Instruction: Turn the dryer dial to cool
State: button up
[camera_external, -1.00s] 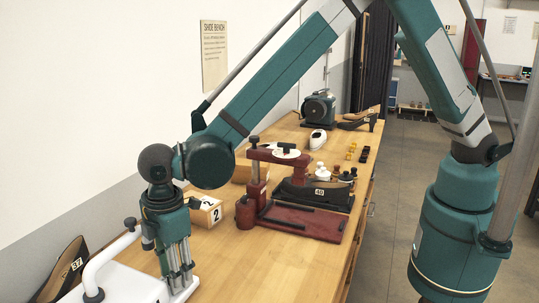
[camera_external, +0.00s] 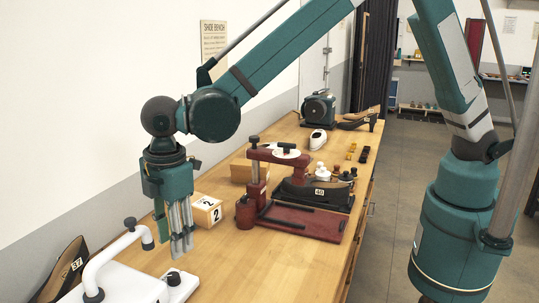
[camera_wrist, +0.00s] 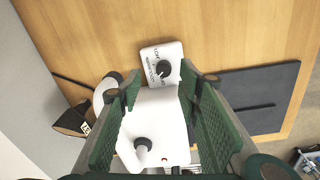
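The dryer (camera_external: 135,285) is a white unit with a curved white pipe, at the bottom left of the external view. Its black dial (camera_external: 174,279) sits on the right end of the base. In the wrist view the dial (camera_wrist: 163,69) is a round dark knob on a white panel with small printed labels. The labels are too small to read surely, and I cannot tell the dial's setting. My gripper (camera_external: 183,252) points down above the dial, apart from it. In the wrist view, its green fingers (camera_wrist: 160,90) stand apart with nothing held between them.
A dark shoe marked 37 (camera_external: 66,268) lies at the left by the wall. The bench front near the dryer (camera_external: 250,275) is clear.

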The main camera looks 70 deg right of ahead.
jog(key=s+d+r+m+t+b, duration=0.1)
jog(key=d+r+m, duration=0.1)
jog(key=d+r, duration=0.4)
jog(key=s+d+r+m, duration=0.1)
jog(key=d+r, duration=0.6)
jog(key=d, duration=0.7)
jog(key=shift+d+r+m+t+y+b, duration=0.2)
jog(key=shift+m+t+y+b, duration=0.2)
jog(key=shift+m, duration=0.4)
jog(key=shift+c, duration=0.3)
jog(key=shift+c, duration=1.1)
jog(key=w+a+f+g+p, duration=0.1)
jog(key=a+f, duration=0.3)
jog(key=a, duration=0.3)
jog(key=w+a+f+m, duration=0.1)
jog(key=a+f, duration=0.4)
jog(key=a, duration=0.2)
jog(key=a+f+m+g+p, duration=0.1)
jog(key=a+f, duration=0.4)
jog(key=a, duration=0.2)
jog(key=shift+w+g+p, duration=0.3)
jog(key=shift+w, duration=0.1)
jog(key=shift+s+a+f, duration=0.1)
jog(key=shift+a+f, duration=0.3)
jog(key=shift+f, duration=0.05)
